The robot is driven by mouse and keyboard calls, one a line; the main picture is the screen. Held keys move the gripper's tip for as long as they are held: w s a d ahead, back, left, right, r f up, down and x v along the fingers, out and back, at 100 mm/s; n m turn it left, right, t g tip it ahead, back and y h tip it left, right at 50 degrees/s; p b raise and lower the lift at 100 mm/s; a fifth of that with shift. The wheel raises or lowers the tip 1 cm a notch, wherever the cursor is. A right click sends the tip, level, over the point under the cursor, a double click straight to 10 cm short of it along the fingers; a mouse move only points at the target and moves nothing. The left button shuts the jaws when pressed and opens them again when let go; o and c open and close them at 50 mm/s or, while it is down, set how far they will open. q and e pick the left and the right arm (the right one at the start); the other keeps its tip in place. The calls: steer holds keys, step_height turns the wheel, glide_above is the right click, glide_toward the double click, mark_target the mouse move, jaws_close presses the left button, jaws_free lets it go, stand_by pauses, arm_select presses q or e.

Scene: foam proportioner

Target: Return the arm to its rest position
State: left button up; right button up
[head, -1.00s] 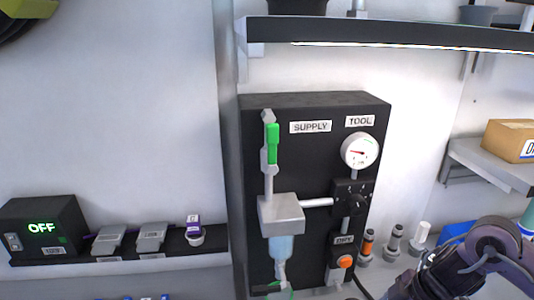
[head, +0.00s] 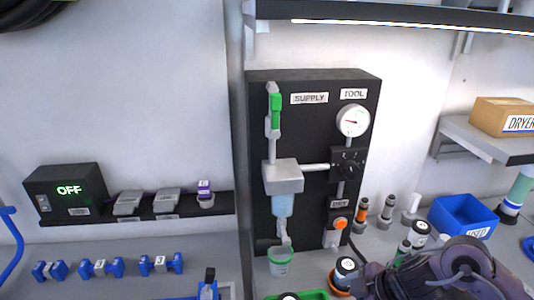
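My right arm (head: 455,268), dark purple-grey, comes in at the lower right over the bench. Its bent joint hides part of the bench, and its fingers do not show. My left arm and gripper are not in view. The black proportioner panel (head: 314,88) stands on the bench at the centre. It carries an upright green lever (head: 275,109) by the SUPPLY label, a round gauge (head: 353,120) under TOOL, a black knob (head: 348,163), and an orange button (head: 340,222) near a small label. A green-rimmed cup (head: 281,261) is below the clear blue-tinted bowl (head: 283,205).
A blue bin (head: 463,212), upright fittings (head: 386,209) and a black-and-white jar (head: 345,268) stand close around my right arm. A shelf with a cardboard box (head: 502,115) is at right. At left are a box reading OFF (head: 68,187) and blue dumbbell-shaped parts (head: 101,267).

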steer(key=a+r+m+t, duration=0.15)
steer(key=a+t, duration=0.25)
steer(key=a, duration=0.4)
steer(key=s+d+f+m+g+h, duration=0.2)
steer(key=s+d+f+m+h, duration=0.1)
steer(key=s+d+m, duration=0.25)
steer(key=s+d+f+m+g+h, duration=0.2)
steer(key=s+d+f+m, duration=0.1)
steer(key=s+d+m, duration=0.3)
steer(key=s+a+f+g, duration=0.1)
steer(key=s+f, duration=0.1)
steer(key=f, duration=1.3)
steer(key=s+f+g, duration=0.1)
steer(key=s+f, duration=0.1)
steer(key=f, duration=1.2)
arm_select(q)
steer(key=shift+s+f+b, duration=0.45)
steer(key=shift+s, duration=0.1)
arm_select(e)
steer(key=s+d+f, duration=0.3)
steer(key=s+f, duration=1.6)
steer(key=shift+s+d+f+g, duration=0.15)
steer(key=shift+s+f+g, duration=0.2)
steer(key=shift+f+g, duration=0.05)
